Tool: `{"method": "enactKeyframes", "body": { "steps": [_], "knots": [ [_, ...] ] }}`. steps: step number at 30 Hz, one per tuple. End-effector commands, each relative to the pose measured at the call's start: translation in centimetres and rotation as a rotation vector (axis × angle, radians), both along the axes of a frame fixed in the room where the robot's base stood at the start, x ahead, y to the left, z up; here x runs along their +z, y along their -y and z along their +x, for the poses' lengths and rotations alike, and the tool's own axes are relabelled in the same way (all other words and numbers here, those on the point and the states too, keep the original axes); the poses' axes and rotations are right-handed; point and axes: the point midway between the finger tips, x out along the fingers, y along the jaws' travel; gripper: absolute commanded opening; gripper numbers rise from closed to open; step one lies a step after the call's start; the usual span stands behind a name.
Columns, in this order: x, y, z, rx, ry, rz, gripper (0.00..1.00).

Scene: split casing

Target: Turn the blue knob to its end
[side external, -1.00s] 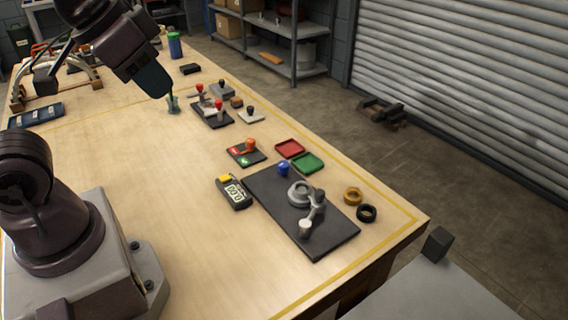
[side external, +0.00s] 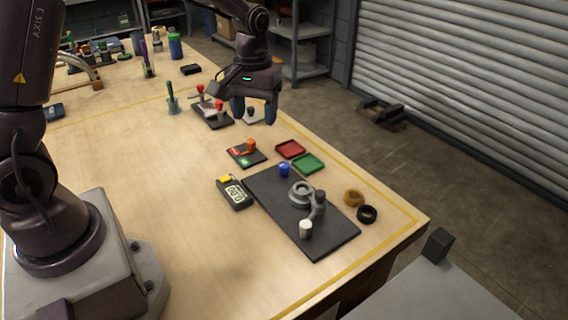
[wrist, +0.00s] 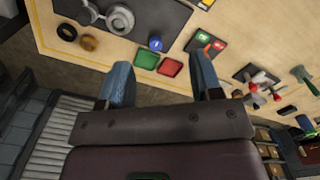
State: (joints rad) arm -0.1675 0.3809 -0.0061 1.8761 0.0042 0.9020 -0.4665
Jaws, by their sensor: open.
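A grey ring-shaped part (side external: 300,193) and a crank with a white handle (side external: 306,228) are on the same plate. The knob also shows in the wrist view (wrist: 156,43), just beyond the space between my fingertips. My gripper (side external: 255,112) is open and empty. In the wrist view both blue fingers of my gripper (wrist: 163,75) are spread apart.
A red tray (side external: 290,149) and a green tray (side external: 308,163) lie beside the plate. A small box with an orange knob (side external: 248,148) and a yellow-topped meter (side external: 234,193) stand left. Two rings, orange (side external: 353,197) and black (side external: 367,214), lie right.

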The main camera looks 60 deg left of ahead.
Motion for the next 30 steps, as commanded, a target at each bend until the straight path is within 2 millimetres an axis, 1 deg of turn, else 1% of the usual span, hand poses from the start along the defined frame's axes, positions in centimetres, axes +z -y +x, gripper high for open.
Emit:
{"method": "enactKeyframes", "body": {
  "steps": [1, 3, 7, 9, 10, 12, 14, 16, 20, 23, 25, 30],
  "knots": [
    [-1.9, -0.6, 1.3, 0.073, -0.025, -0.002, 0.59],
    [-3.9, -1.4, 2.9, 0.181, -0.043, -0.002, 0.59],
    [-7.1, -2.5, 5.7, 0.392, -0.055, 0.005, 0.59],
    [-7.8, -3.0, 7.2, 0.509, -0.040, 0.009, 0.59],
    [-7.8, -3.1, 7.8, 0.552, -0.028, 0.010, 0.59],
    [-6.8, -3.3, 9.0, 0.639, 0.007, 0.008, 0.59],
    [-6.5, -3.3, 9.3, 0.699, 0.019, 0.007, 0.59],
    [-6.5, -3.3, 9.2, 0.750, 0.017, 0.008, 0.59],
    [-7.0, -3.3, 9.2, 0.790, 0.014, 0.009, 0.59],
    [-8.2, -3.3, 9.2, 0.791, 0.013, 0.009, 0.59],
    [-9.4, -3.3, 9.1, 0.791, 0.011, 0.009, 0.59],
    [-13.1, -3.3, 9.1, 0.790, 0.011, 0.009, 0.59]
  ]
}}
